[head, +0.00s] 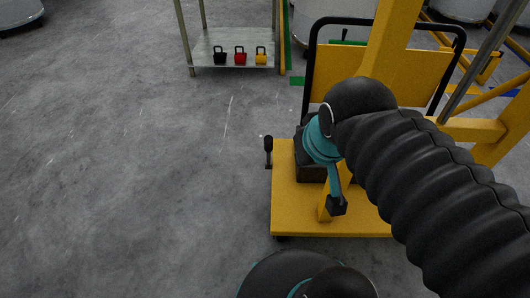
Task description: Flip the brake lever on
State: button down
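A short black lever with a rounded knob (268,145) stands upright at the left edge of the yellow cart deck (292,212). It appears to be the brake lever; no marking on it is readable. My arm reaches in from the right in a black ribbed sleeve, over the cart. Its teal part slants down to a small black end piece, which appears to be my gripper (337,206). This lies in the picture to the right of and below the lever, clearly apart from it. The fingers are too small to make out.
A dark box (309,170) sits on the deck, partly behind my arm. A black tubular handle frame (309,75) and yellow beams rise at the right. A low shelf (205,47) holds black, red and yellow padlock-shaped items. The floor left of the lever is clear.

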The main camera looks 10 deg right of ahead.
aim_at(267, 139)
jog(key=u, duration=2.25)
jog(key=k, duration=0.85)
jog(key=z, duration=1)
